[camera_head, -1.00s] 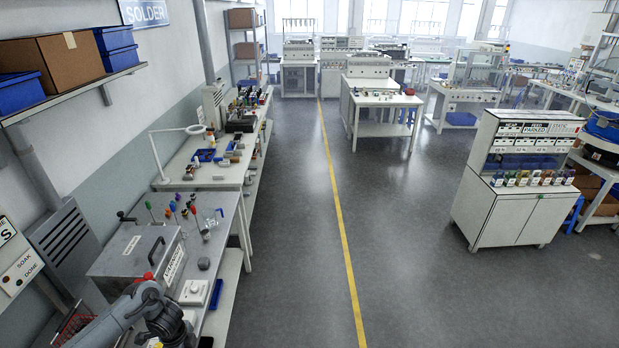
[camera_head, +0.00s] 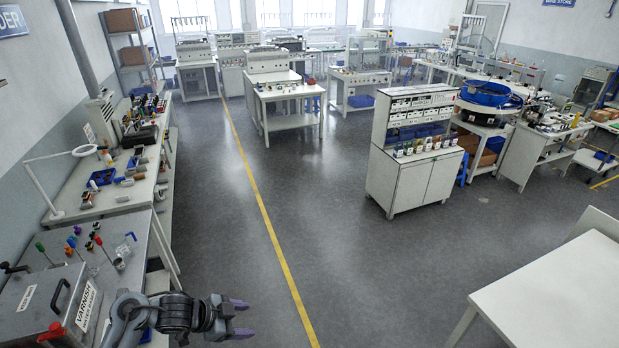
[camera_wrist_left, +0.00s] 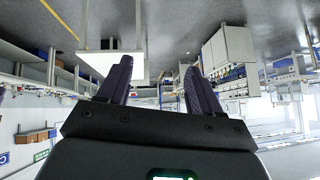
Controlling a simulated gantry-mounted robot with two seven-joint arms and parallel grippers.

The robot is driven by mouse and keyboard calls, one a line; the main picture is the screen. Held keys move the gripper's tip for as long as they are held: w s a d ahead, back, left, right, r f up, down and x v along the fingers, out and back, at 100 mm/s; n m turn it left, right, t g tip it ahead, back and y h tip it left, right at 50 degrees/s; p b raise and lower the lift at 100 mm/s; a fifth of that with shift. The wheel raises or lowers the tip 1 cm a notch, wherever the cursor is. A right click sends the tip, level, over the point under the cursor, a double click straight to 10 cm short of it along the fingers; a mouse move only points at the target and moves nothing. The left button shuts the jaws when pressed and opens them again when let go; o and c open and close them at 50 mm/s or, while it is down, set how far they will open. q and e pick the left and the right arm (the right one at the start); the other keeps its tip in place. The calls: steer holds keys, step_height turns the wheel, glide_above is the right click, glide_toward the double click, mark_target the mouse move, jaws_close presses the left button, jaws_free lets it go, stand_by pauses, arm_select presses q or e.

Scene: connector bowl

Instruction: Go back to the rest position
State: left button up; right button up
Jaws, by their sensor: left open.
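My left gripper (camera_head: 241,319) is at the bottom of the head view, with its two dark purple fingers apart and pointing right. It hangs in front of the grey floor, just right of the varnish bench. In the left wrist view the two fingers (camera_wrist_left: 160,85) stand apart with nothing between them. That view is upside down, with the floor at the top. My right gripper does not show in either view.
A grey box marked VARNISH (camera_head: 52,303) stands on the bench left of my left arm. A white table (camera_head: 560,290) is at the lower right. A white cabinet (camera_head: 410,175) stands beyond it. The floor (camera_head: 330,240) between them is clear.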

arm_select(q)
steer(key=w+a+r+n+t+y, duration=0.25)
steer(key=w+a+n+y, duration=0.55)
steer(key=a, duration=0.4)
steer(key=s+a+f+n+g+y, duration=0.1)
steer(key=s+a+n+g+y, duration=0.3)
steer(key=a+n, duration=0.5)
steer(key=s+d+f+m+h+b, duration=0.1)
steer(key=s+d+f+m, duration=0.1)
steer(key=s+d+f, duration=0.45)
steer(key=s+d+f+m+h+b, duration=0.15)
steer(key=s+d+f, duration=0.25)
steer(key=s, duration=0.6)
steer(key=s+d, duration=0.2)
steer(key=s, duration=0.4)
steer(key=s+d+r+m+h, duration=0.1)
steer(key=s+d, duration=0.2)
steer(key=s, duration=0.4)
steer(key=s+d+r+h+b, duration=0.1)
steer(key=s+d, duration=0.2)
steer(key=s, duration=0.3)
steer(key=shift+s+r, duration=0.15)
steer(key=shift+r, duration=0.05)
